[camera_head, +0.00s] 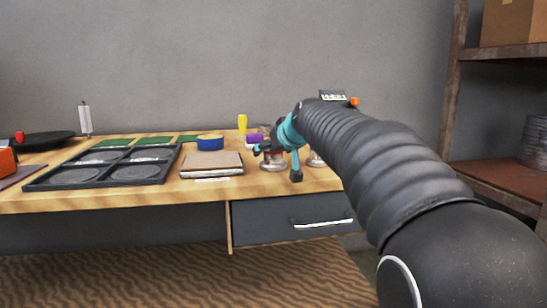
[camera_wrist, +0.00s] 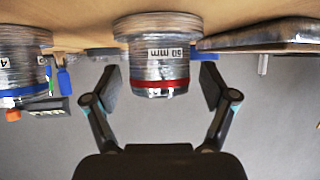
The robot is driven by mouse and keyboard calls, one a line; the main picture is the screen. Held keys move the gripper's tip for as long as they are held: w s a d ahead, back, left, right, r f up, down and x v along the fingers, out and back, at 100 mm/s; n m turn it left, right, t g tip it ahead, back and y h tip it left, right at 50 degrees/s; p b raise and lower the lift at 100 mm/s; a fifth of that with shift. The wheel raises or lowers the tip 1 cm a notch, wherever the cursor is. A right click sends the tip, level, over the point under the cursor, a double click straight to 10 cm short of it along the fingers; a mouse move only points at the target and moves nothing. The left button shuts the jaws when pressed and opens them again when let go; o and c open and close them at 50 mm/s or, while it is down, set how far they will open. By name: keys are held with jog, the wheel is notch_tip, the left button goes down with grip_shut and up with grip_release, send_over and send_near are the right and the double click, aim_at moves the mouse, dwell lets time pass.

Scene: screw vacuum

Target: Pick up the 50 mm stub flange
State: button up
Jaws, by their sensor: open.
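The 50 mm stub flange (camera_wrist: 160,58) is a silvery metal cylinder with a wide rim, a "50 mm" label and a red band. It stands on the table, which appears upside down at the top of the wrist view. In the head view the flange (camera_head: 272,163) is partly hidden by my gripper (camera_head: 280,158). In the wrist view my gripper (camera_wrist: 158,80) is open, with one finger on each side of the flange and a gap showing on both sides. A second flange with a blue band (camera_wrist: 22,68) stands to the left in the wrist view.
A stack of pads (camera_head: 212,164) lies left of the flange, with a blue tape roll (camera_head: 210,143) behind it. A black divided tray (camera_head: 105,167) is farther left. A yellow-handled tool (camera_head: 242,124) stands behind. A shelf (camera_head: 505,50) is at the right.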

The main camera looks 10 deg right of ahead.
jog(key=c, duration=1.5)
